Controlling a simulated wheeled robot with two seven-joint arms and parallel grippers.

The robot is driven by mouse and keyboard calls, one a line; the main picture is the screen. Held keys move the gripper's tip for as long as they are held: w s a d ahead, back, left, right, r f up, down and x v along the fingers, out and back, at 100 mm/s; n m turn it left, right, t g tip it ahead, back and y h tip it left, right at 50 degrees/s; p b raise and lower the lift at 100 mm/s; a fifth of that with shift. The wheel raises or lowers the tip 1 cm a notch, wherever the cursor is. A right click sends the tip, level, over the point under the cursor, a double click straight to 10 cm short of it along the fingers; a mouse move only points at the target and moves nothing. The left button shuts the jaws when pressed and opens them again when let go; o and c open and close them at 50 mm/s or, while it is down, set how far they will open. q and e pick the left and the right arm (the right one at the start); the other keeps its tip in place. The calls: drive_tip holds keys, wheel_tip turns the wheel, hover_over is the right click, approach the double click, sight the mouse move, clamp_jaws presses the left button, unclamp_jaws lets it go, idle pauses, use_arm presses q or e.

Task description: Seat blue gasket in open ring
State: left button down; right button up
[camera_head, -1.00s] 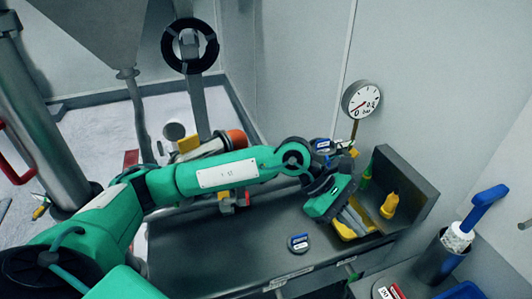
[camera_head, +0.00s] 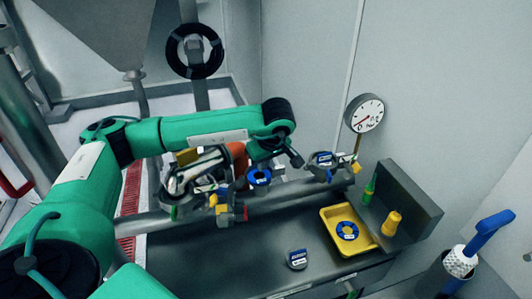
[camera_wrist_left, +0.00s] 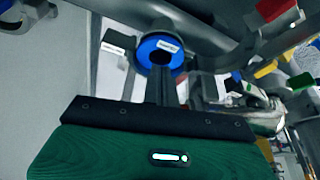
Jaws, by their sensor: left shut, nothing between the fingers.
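A blue gasket (camera_head: 347,230) with a dark centre and a white label lies flat in the yellow tray (camera_head: 372,247). A second blue ring (camera_head: 258,178), also labelled, is beside the grey pipework under my left gripper (camera_head: 261,164). That ring shows close up in the left wrist view (camera_wrist_left: 145,49), just beyond my narrow shut fingertips (camera_wrist_left: 163,76). The fingers hold nothing. I cannot tell whether they touch the ring, or how it sits. Which part is the open ring is unclear. My right gripper is out of view.
A pipe clamp (camera_head: 325,167) with a blue label is right of my left arm. A gauge (camera_head: 365,113) stands behind it. A green bottle (camera_head: 370,189) and a yellow one (camera_head: 392,223) stand beside the tray. A grey puck (camera_head: 297,259) is on the bench.

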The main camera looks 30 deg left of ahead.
sight(264, 180)
use_arm(q)
drive_tip(key=p+x, duration=0.1)
drive_tip(key=x, duration=0.3)
drive_tip(key=shift+f, duration=0.1)
drive_tip(key=shift+d+f, duration=0.1)
drive_tip(key=shift+s+d+f+b, duration=0.1)
drive_tip(key=shift+s+d+b, duration=0.1)
drive_tip(key=shift+d+b, duration=0.4)
drive_tip(key=shift+s+d, duration=0.1)
drive_tip(key=shift+d, duration=0.05)
